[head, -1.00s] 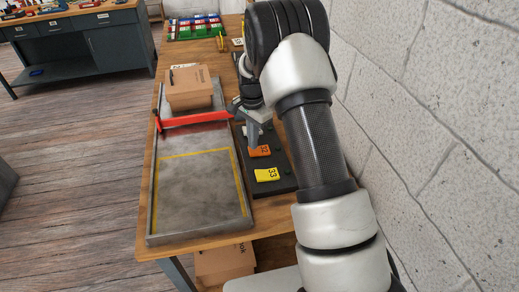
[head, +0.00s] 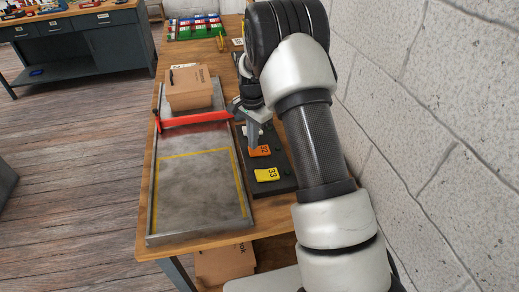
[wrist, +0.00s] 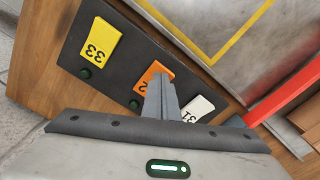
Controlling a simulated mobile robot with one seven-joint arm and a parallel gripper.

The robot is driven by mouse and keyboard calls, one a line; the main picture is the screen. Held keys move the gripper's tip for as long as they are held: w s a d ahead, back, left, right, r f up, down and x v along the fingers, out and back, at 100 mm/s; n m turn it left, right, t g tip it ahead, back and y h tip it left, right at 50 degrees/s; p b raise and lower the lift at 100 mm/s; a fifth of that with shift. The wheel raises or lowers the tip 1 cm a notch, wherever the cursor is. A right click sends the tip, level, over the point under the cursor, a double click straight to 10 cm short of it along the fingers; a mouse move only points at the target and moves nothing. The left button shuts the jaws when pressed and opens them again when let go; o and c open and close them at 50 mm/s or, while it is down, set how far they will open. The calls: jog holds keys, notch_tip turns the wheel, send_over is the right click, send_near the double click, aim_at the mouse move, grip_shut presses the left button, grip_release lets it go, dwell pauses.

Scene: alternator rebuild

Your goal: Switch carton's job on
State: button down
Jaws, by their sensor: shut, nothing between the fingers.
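A brown carton (head: 190,92) sits at the far end of the grey metal tray, behind a red bar (head: 195,119). A dark panel (head: 285,186) lies along the tray's right side. It bears a yellow tag 33 (wrist: 101,40), an orange tag (wrist: 152,74), which reads 32 in the head view, and a white tag 31 (wrist: 198,108). Small green knobs sit beside the yellow tag (wrist: 85,73) and the orange tag (wrist: 134,103). My gripper (wrist: 159,80) is shut and empty, its tips over the orange tag; I cannot tell whether they touch. It hides the area beside tag 31.
The tray (head: 151,205) has a bare near half with a yellow outline. A block wall (head: 440,110) stands close on the right. Another carton (head: 225,264) is below the bench. Coloured bins (head: 197,28) stand at the bench's far end.

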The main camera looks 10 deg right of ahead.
jog(key=shift+f+b, duration=0.45)
jog(key=shift+f, duration=0.35)
jog(key=shift+r, duration=0.15)
notch_tip(320, 180, up, 7)
jog(key=p, duration=0.4)
dwell(0.7)
jog(key=s+r+n+t, duration=0.1)
jog(key=s+r+n, duration=0.2)
jog(key=s+r, duration=0.55)
jog(key=s+r+n+t, duration=0.2)
jog(key=s+r, duration=0.3)
jog(key=r, duration=0.7)
jog(key=s+r+n+t, duration=0.2)
jog(key=s+r+n, duration=0.2)
jog(key=s, duration=1.5)
jog(key=n, duration=0.3)
jog(key=shift+s+t, duration=0.25)
jog(key=shift+t, duration=0.05)
